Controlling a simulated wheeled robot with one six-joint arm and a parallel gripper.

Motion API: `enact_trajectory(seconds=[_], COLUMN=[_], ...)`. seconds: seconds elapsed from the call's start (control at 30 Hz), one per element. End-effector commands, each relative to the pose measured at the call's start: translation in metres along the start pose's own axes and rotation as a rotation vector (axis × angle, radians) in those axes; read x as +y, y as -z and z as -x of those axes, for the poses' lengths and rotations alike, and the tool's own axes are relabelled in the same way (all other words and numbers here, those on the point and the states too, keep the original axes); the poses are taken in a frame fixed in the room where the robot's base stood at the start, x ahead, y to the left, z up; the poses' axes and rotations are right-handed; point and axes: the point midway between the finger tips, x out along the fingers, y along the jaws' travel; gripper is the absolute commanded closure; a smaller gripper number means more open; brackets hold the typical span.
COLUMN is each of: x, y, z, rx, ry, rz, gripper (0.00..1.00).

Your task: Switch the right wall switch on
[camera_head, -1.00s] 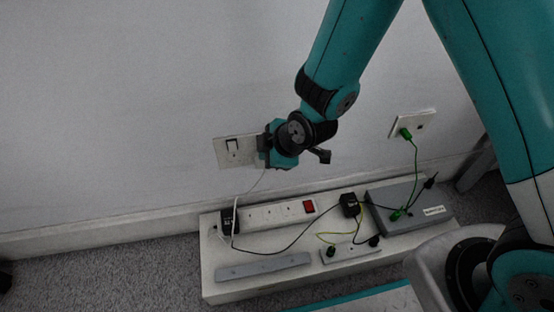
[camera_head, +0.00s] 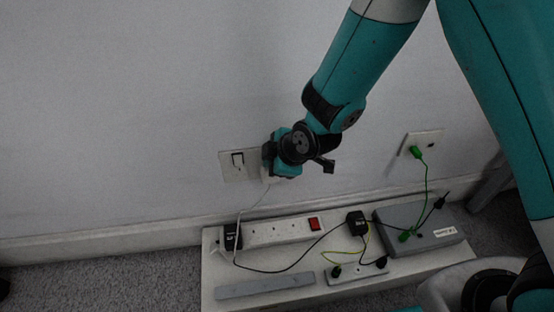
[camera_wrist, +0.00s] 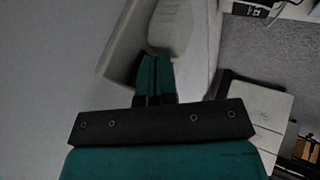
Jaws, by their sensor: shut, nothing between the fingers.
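A white wall socket plate (camera_head: 228,168) is on the wall in the head view. A dark-edged rocker switch (camera_head: 238,159) shows on its left part. My gripper (camera_head: 269,160) is in front of the plate's right end and hides that part, including any switch there. A white cable (camera_head: 238,212) runs down from beneath the gripper. In the wrist view my teal fingers (camera_wrist: 154,66) are together and empty, in front of a pale plate or plug shape (camera_wrist: 165,28). I cannot tell whether the fingertips touch it.
Below, a white ledge (camera_head: 212,290) carries a power strip (camera_head: 275,232) with a red switch, black adapters, a grey box (camera_head: 405,225) and cables. A second wall socket (camera_head: 428,141) with a green plug is to the right. The wall left of the plate is clear.

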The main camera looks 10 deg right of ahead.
Motion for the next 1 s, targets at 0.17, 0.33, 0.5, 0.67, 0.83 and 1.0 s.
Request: enact_trajectory(seconds=[0.17, 0.33, 0.5, 0.67, 0.83, 1.0], x=[0.002, 0.006, 0.008, 0.008, 0.007, -0.005], y=[0.002, 0.005, 0.007, 0.006, 0.007, 0.010], z=[0.004, 0.011, 0.014, 0.013, 0.014, 0.024], rx=[0.000, 0.000, 0.001, 0.001, 0.001, 0.002], ry=[-0.001, -0.001, -0.002, -0.002, -0.001, 0.002], rz=[0.000, 0.000, 0.000, 0.000, 0.000, 0.004], gripper=[1.00, 1.00, 1.00, 1.00, 1.00, 1.00])
